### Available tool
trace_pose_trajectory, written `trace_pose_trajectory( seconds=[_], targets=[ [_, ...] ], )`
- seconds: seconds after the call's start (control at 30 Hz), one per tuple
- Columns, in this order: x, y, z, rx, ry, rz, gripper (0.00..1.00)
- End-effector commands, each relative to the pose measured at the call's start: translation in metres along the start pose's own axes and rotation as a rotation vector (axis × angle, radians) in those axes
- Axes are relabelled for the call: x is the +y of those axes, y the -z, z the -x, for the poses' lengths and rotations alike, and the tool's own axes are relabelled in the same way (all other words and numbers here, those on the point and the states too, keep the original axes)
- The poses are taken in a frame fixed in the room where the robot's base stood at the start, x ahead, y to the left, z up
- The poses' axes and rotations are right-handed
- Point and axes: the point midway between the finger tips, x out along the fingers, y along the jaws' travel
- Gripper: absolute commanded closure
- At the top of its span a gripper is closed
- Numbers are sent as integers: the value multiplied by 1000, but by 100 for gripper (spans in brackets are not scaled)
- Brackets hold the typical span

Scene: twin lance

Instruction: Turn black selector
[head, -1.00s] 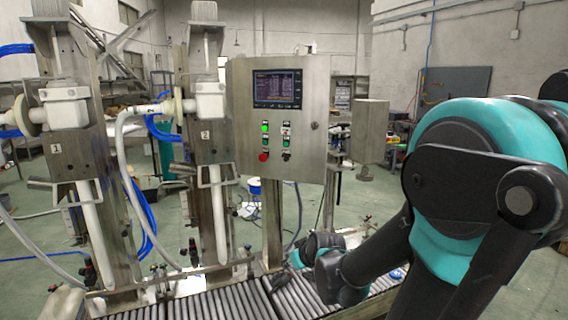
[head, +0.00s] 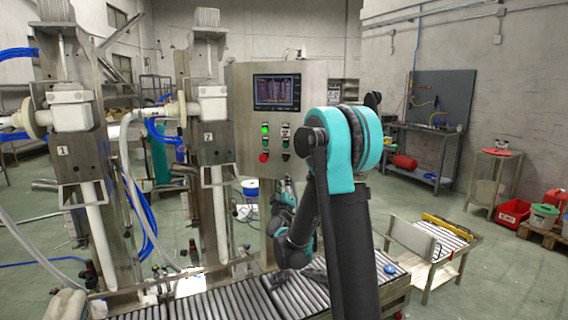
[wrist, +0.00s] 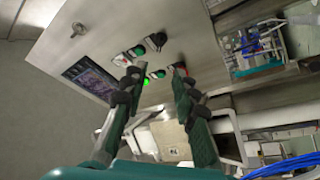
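The black selector (head: 286,156) is a small dark knob at the bottom of the right column on the steel control panel (head: 243,110). In the wrist view the black selector (wrist: 155,41) is in plain sight beyond the fingertips. My gripper (wrist: 157,79) is open, with empty space between its fingers. Its tips point at the panel, on the side of the green and red buttons, with the selector beyond them and apart from them. In the head view my gripper (head: 284,186) is small and partly hidden by my arm, just below the panel's buttons.
A red button (head: 264,157) and a lit green lamp (head: 265,129) are close beside the selector. A screen (head: 277,92) is above the controls. A roller conveyor (head: 240,298) runs below. Filling stations with hoses stand left. A small cart (head: 430,245) stands right on open floor.

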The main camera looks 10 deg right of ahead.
Motion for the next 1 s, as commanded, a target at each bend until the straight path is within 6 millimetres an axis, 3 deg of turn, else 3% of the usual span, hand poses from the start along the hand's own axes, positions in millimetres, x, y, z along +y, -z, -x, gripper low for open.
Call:
trace_pose_trajectory(
  seconds=[0.6, 0.8, 1.0],
  targets=[
    [0, 0, -120, 1, 2, 0, 72],
    [0, 0, -147, 0, 2, -1, 72],
    [0, 0, -158, 1, 3, 0, 72]
  ],
)
